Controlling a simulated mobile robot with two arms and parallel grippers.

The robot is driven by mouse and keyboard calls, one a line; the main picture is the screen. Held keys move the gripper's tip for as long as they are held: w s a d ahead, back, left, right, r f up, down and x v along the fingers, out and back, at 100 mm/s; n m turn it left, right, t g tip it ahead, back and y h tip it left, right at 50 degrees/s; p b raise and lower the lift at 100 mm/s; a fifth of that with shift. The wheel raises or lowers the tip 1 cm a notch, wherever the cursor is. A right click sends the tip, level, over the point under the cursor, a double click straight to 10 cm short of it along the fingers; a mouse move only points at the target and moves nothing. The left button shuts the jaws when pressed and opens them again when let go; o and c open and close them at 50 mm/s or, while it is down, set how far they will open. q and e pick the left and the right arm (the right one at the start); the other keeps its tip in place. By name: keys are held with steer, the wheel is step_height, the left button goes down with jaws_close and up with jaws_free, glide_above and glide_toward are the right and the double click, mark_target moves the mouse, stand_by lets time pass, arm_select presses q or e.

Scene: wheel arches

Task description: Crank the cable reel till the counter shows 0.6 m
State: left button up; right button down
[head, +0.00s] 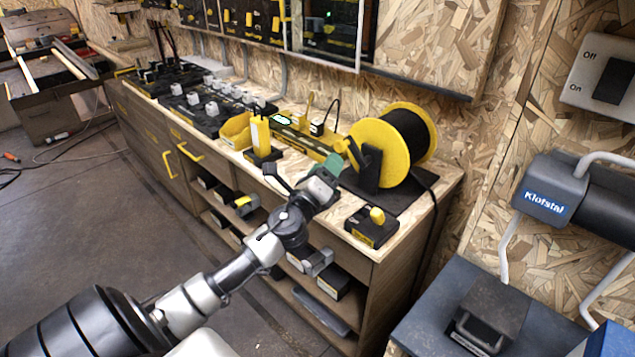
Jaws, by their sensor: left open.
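The cable reel (388,148), with yellow flanges and dark cable, stands on a dark base plate at the right end of the workbench. A black support (369,170) is at its front. A small yellow part by the support may be the crank handle, but I cannot tell. A yellow device with a lit green display (282,119) lies left of the reel; its reading is too small to make out. My right gripper is out of view.
A yellow bin (237,131) and a yellow upright piece (260,137) stand left of the display. A black box with a yellow knob (372,227) sits at the bench's front right. A grey machine (560,195) stands at right. The floor at left is mostly clear.

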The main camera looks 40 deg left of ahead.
arm_select(q)
steer(key=v, duration=0.5)
steer(key=shift+s+d+f, duration=0.1)
steer(key=shift+s, duration=0.1)
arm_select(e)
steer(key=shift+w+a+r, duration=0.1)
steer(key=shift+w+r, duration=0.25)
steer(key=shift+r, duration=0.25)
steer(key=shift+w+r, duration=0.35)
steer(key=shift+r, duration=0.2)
